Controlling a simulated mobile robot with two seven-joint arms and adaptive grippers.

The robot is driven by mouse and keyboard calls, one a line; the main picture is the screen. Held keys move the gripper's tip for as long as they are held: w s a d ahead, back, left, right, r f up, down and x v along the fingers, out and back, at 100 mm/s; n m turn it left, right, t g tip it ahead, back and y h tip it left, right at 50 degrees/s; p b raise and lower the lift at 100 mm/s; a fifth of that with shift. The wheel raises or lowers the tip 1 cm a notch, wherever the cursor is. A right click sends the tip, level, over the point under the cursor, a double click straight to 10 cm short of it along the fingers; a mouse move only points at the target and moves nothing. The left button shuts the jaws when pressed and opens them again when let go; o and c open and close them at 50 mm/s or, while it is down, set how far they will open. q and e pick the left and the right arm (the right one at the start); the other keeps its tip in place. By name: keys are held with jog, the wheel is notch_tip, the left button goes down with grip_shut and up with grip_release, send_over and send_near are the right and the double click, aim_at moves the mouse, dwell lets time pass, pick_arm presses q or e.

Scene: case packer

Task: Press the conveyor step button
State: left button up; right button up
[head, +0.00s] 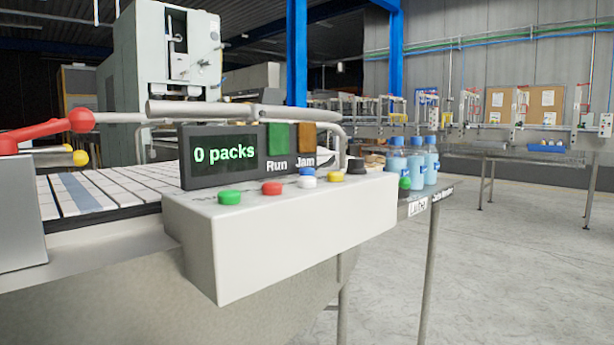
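A grey control box (290,240) fills the middle of the head view. Its top carries a row of buttons: green (230,197), red (272,188), a white one (307,182) with blue showing just behind it, yellow (330,177), and a black knob or button (356,166) at the far right end. The small markings on the box top are too small to read, so I cannot tell which one is the step button. Neither of my grippers is in view.
Behind the buttons stands a dark display (222,157) reading "0 packs", with lamps marked Run and Jam. A tiled conveyor (85,195) runs at left, near a red lever (50,128). Blue bottles (415,165) stand at right. Open floor (510,270) lies right.

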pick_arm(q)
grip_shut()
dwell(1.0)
